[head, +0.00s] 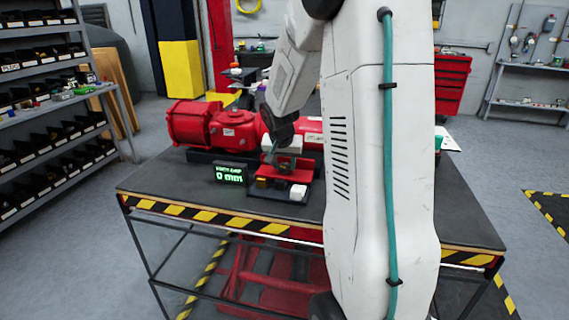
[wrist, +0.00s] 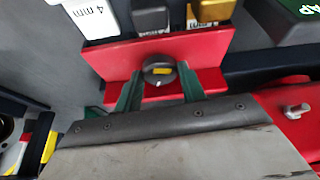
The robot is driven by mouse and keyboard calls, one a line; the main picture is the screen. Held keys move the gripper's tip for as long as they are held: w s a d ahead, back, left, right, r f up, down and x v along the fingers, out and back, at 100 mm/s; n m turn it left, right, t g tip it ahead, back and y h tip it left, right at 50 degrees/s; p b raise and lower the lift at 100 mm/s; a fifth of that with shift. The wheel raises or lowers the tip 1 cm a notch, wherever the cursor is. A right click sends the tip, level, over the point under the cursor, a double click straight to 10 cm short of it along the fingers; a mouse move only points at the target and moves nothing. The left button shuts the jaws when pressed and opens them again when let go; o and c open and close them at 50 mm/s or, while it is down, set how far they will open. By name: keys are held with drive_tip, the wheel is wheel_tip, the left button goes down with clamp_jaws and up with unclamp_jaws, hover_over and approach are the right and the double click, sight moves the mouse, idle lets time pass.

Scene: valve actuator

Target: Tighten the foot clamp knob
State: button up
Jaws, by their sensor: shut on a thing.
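The foot clamp knob (wrist: 158,70) is a round dark knob with a small yellow mark, on a red bracket (wrist: 110,57) in the wrist view. The green fingers of my gripper (wrist: 160,76) stand on either side of it and are shut on it. In the head view my gripper (head: 272,150) reaches down to the small red fixture (head: 298,175) in front of the red actuator (head: 190,124). The knob cannot be made out there. A small display (head: 230,174) beside the fixture reads 0 mm in green.
A white block marked 4 mm (wrist: 88,18), a dark block (wrist: 151,20) and a yellow block (wrist: 213,10) stand along the bracket. The black table (head: 160,188) is bare at its front left. Shelves with bins (head: 40,110) stand at the left.

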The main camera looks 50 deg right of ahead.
drive_tip(key=m, duration=0.1)
drive_tip(key=m+g, duration=0.1)
drive_tip(key=m, duration=0.2)
drive_tip(key=shift+w+a+g+h, duration=0.1)
drive_tip(key=shift+w+g+h, duration=0.15)
drive_tip(key=shift+g+h, duration=0.05)
drive_tip(key=shift+w+m+g, duration=0.1)
drive_tip(key=shift+m+g, duration=0.7)
drive_tip(key=shift+m, duration=1.3)
drive_tip(key=o, duration=1)
drive_tip(key=shift+r, duration=0.1)
